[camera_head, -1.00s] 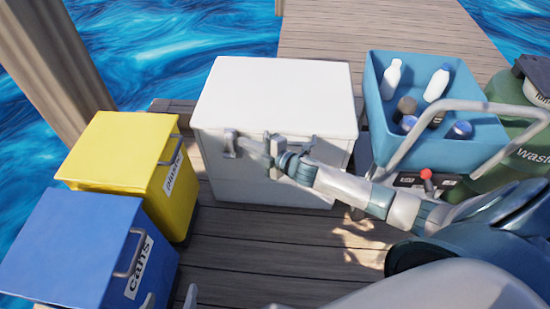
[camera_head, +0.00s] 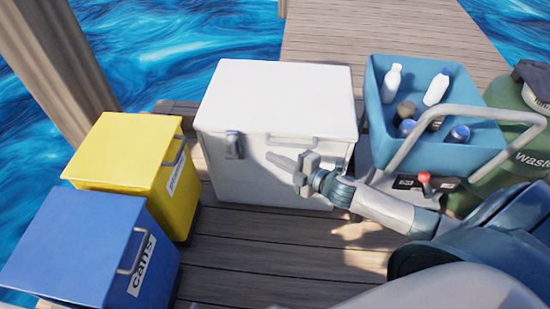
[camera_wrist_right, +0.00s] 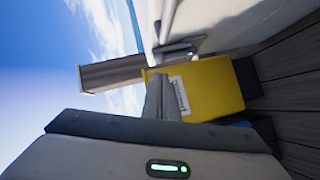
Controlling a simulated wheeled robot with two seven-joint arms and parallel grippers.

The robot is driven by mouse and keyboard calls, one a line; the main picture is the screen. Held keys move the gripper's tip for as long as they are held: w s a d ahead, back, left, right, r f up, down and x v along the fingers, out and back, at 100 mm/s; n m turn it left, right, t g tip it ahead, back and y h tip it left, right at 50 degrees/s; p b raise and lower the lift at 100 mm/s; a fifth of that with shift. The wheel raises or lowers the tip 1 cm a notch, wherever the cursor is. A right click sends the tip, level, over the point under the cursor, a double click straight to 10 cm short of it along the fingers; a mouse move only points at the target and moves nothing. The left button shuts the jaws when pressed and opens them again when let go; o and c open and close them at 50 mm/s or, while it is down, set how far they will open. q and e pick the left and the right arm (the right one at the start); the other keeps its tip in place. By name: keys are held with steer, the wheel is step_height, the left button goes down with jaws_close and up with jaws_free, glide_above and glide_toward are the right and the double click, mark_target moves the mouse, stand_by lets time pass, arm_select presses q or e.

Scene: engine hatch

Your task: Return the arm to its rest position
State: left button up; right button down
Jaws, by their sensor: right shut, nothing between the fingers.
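My right arm reaches in from the right in the head view. Its gripper (camera_head: 280,160) is shut and empty, pointing left in front of the upper front face of the white box (camera_head: 275,95). The gripper overlaps the box front in the picture, below the lid handle (camera_head: 292,139); I cannot tell the exact gap, but nothing is held. In the wrist view, a grey finger (camera_wrist_right: 160,98) shows in front of the yellow bin (camera_wrist_right: 205,88). Of my left gripper only a sliver may show at the bottom edge of the head view.
A blue cans bin (camera_head: 75,240) and the yellow bin (camera_head: 125,150) stand at left. A blue crate (camera_head: 460,155) with several bottles sits at right, beside a grey rail (camera_head: 405,145) and a green waste bin (camera_head: 520,165). Dock planks (camera_head: 260,250) in front are clear.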

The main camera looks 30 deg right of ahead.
arm_select(q)
steer(key=shift+f, duration=0.1)
stand_by(0.4)
